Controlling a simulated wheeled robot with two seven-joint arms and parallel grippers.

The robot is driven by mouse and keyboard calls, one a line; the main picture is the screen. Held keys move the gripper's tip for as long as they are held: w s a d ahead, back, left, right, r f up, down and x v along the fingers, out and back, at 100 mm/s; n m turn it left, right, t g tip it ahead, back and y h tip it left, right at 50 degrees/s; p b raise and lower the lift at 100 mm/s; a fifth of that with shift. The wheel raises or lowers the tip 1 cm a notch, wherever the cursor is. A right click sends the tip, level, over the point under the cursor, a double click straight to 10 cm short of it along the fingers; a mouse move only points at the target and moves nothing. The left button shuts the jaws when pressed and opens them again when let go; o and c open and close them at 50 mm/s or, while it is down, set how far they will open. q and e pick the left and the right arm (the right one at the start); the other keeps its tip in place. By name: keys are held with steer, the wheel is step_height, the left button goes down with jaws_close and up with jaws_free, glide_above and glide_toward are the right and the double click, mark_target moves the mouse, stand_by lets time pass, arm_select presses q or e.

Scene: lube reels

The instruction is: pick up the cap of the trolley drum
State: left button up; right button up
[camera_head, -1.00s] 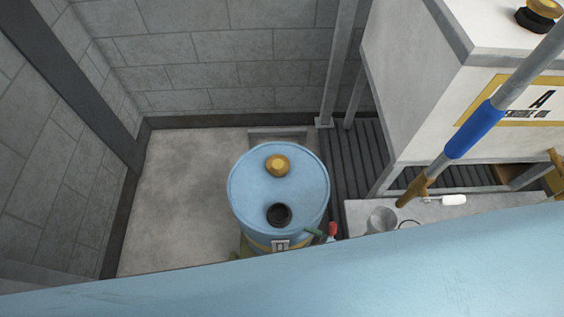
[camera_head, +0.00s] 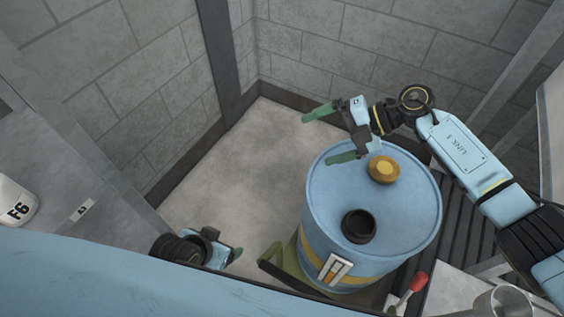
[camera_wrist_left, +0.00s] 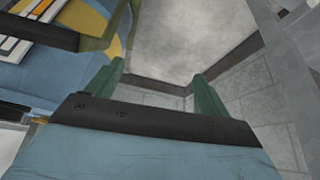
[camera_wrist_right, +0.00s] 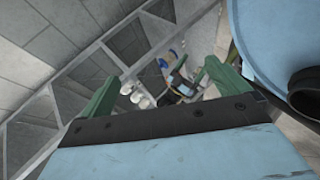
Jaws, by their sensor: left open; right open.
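The blue trolley drum (camera_head: 330,200) stands right of centre in the head view. A brass-coloured cap (camera_head: 384,169) sits on the far part of its top, and a black round fitting (camera_head: 358,226) on the near part. My right gripper (camera_head: 330,135) is open and empty at the drum's far left rim, left of the cap and apart from it. The right wrist view shows the drum top (camera_wrist_right: 280,40) and black fitting (camera_wrist_right: 310,92) at right, with the cap out of view. My left gripper (camera_head: 232,258) is open and low, left of the drum, whose label (camera_wrist_left: 22,35) shows in the left wrist view.
An olive trolley frame (camera_head: 290,260) and a red-tipped handle (camera_head: 418,281) are at the drum's base. Block walls (camera_head: 340,60) and a dark post (camera_head: 220,60) stand behind. Bare floor (camera_head: 235,165) lies left of the drum. A white container (camera_head: 14,203) is at far left.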

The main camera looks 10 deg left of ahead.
steer(key=w+d+f+n+t+h+b, duration=0.1)
steer(key=w+d+f+n+h+b, duration=0.25)
steer(key=d+h+b, duration=0.45)
step_height(320, 180, up, 3)
steer(key=t+h+b, duration=0.2)
steer(key=h+b, duration=0.1)
glide_above(385, 168)
step_height(385, 168, down, 7)
steer(key=shift+w+r+b, duration=0.1)
steer(key=shift+b, duration=1.15)
steer(key=shift+f, duration=0.65)
step_height(385, 168, down, 4)
steer(key=shift+f+b, duration=0.1)
steer(key=shift+b, duration=0.95)
steer(key=shift+f, duration=0.25)
arm_select(q)
steer(key=w+d+r+t+h, duration=0.2)
steer(key=w+d+r+t, duration=0.1)
steer(key=w+r+t, duration=0.2)
steer(key=w+d+r+m+t+h, duration=0.1)
steer(key=w+d+r+t, duration=0.3)
steer(key=r+t, duration=0.5)
step_height(385, 168, up, 4)
steer(key=shift+w+f+h, duration=0.15)
steer(key=shift+w+h, duration=0.5)
steer(key=shift+h, duration=0.25)
